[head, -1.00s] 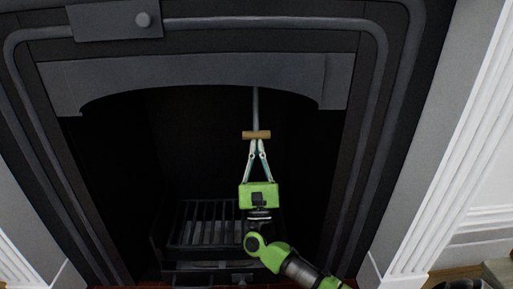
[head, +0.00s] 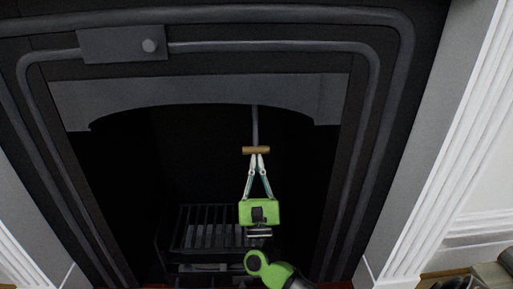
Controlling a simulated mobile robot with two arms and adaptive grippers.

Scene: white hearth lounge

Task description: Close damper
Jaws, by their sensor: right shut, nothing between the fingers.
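The damper handle is a wooden crossbar (head: 256,150) at the lower end of a grey rod (head: 255,125) that hangs down inside the fireplace opening. My right gripper (head: 257,156) points up from below with its fingertips together, right at the underside of the wooden bar. The fingers are shut with nothing seen between them. I cannot tell whether the tips touch the bar. The rod's upper end is hidden behind the arched hood. My left gripper is not in view.
A dark metal grate (head: 208,228) stands low in the firebox, behind and left of my right gripper. The black fireplace surround (head: 200,90) with its arched hood frames the opening. White moulding (head: 440,150) stands at right.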

